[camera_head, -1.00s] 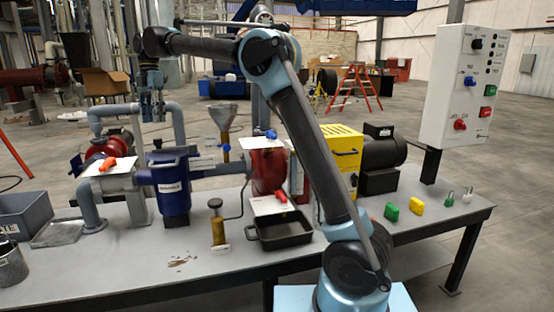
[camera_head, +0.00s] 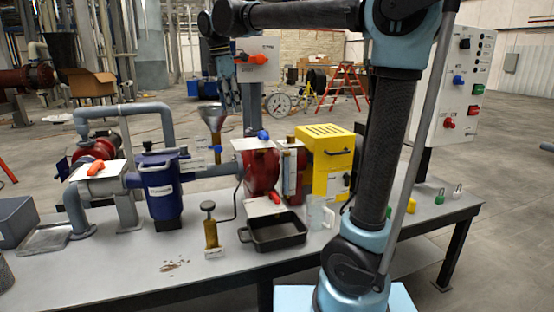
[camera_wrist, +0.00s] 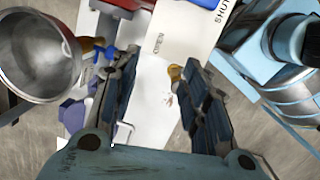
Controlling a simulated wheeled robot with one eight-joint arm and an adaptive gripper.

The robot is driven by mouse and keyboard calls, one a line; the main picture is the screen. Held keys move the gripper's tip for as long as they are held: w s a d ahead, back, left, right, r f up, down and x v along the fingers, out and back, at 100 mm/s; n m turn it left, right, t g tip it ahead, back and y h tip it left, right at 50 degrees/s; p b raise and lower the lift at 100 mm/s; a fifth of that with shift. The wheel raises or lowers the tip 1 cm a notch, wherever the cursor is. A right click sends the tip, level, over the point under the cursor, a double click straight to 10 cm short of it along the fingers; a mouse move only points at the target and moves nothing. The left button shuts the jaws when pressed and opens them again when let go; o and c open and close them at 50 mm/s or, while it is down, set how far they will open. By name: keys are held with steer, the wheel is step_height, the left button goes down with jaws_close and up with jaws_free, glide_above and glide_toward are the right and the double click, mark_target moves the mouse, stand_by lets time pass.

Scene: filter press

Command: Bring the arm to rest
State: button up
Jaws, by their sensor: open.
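My arm stands at the front right of the bench, its upper links raised and its forearm reaching left across the top of the head view. My gripper (camera_head: 231,105) hangs from its end, fingers down, above the funnel (camera_head: 212,120) side of the bench. In the wrist view my gripper (camera_wrist: 157,72) has its two fingers well apart with nothing held between them. The metal funnel (camera_wrist: 38,55) is left of the fingers there. A light sheet lettered "SHUT" (camera_wrist: 190,30) shows beyond the fingertips.
On the bench (camera_head: 110,275) stand a blue strainer (camera_head: 162,190), a red pump housing (camera_head: 261,170), a yellow guard (camera_head: 327,160), a black tray (camera_head: 275,235) and a clear jug (camera_head: 318,213). A white control panel (camera_head: 455,90) rises at right. The bench's front left is mostly clear.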

steer(key=s+d+f+m, duration=0.3)
steer(key=d+f+m, duration=0.25)
steer(key=d, duration=0.55)
steer(key=s+d+f+m, duration=0.4)
steer(key=d+f, duration=0.2)
steer(key=d, duration=0.4)
steer(key=s+d+f+m, duration=0.4)
steer(key=f, duration=0.3)
steer(key=s+d+f+m+y, duration=0.1)
steer(key=s+d+f+m, duration=0.3)
steer(key=f, duration=0.4)
steer(key=s+d+f+m, duration=0.4)
steer(key=s+f+m, duration=0.1)
steer(key=s+f, duration=0.1)
steer(key=shift+d+f+t, duration=0.15)
steer(key=shift+f+t, duration=0.25)
steer(key=shift+f, duration=0.4)
steer(key=shift+w, duration=0.1)
steer(key=shift+w+f, duration=0.25)
steer(key=shift+w, duration=0.25)
steer(key=shift+s, duration=0.1)
steer(key=shift+c, duration=1)
